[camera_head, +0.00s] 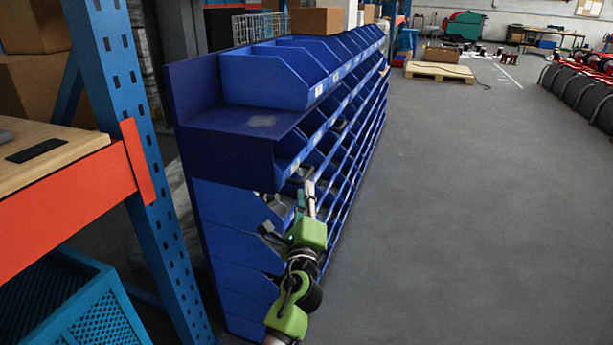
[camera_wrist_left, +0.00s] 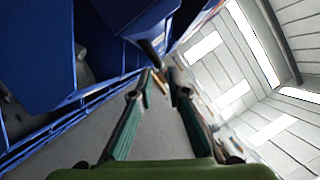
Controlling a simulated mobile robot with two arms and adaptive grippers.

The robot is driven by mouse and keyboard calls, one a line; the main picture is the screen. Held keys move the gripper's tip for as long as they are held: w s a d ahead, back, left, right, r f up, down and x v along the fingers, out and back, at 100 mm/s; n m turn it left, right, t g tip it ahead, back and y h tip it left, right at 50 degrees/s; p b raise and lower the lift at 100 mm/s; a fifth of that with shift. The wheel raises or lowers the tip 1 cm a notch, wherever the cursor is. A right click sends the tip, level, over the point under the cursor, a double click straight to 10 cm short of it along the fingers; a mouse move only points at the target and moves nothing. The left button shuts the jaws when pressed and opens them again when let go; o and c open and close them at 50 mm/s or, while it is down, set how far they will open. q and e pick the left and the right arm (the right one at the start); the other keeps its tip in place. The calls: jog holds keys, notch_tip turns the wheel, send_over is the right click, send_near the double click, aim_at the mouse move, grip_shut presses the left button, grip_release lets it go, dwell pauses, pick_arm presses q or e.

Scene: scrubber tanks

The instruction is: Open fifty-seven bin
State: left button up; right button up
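A long rack of blue bins (camera_head: 262,78) stands left of the middle in the head view, with several rows and columns of bins. The small white labels on the bin fronts are too small to read, so I cannot tell which one is fifty-seven. My left gripper (camera_head: 291,214) is at the near end of the rack, in front of its lower rows. Its fingers are apart, with nothing seen between them. In the left wrist view the two fingers (camera_wrist_left: 162,76) show grey floor between them, and blue bins (camera_wrist_left: 115,20) lie beyond the tips and to the left. My right gripper is not in view.
A blue upright with an orange beam (camera_head: 75,180) and wooden top stands close on the left, over a blue crate (camera_head: 75,310). The grey floor (camera_head: 470,220) to the right is clear. A pallet (camera_head: 440,72) lies farther back.

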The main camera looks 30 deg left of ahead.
aim_at(307, 173)
pick_arm(q)
jog(key=x, duration=0.7)
jog(key=shift+w, duration=0.1)
jog(key=shift+f, duration=0.1)
grip_shut()
